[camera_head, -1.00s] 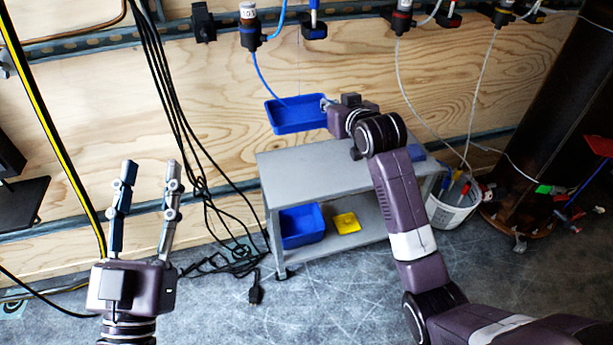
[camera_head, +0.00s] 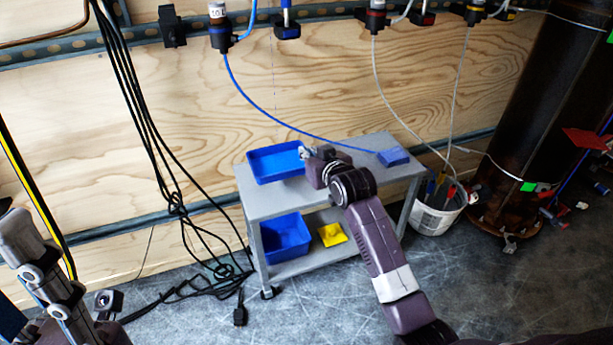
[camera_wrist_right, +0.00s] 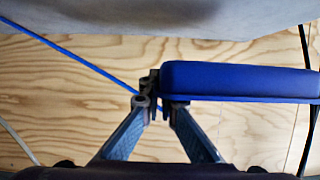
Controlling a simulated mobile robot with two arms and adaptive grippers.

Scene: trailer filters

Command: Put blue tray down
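The blue tray (camera_head: 275,163) is over the left back corner of the grey cart's top (camera_head: 268,203). Whether it touches the top cannot be told from the head view. In the right wrist view the tray (camera_wrist_right: 240,82) lies beside the fingertips, with wood showing between it and the grey surface. My right gripper (camera_head: 306,153) is at the tray's right end; in its wrist view its fingers (camera_wrist_right: 160,100) close together on the tray's end edge. My left gripper (camera_head: 20,285) is at the lower left, partly cut off, fingers apart and empty.
A blue block (camera_head: 393,157) lies at the cart's right back. The lower shelf holds a blue bin (camera_head: 285,238) and a yellow tray (camera_head: 332,234). A white bucket (camera_head: 436,212) stands right of the cart. Black cables (camera_head: 175,195) hang left; a blue hose (camera_head: 260,113) runs behind the tray.

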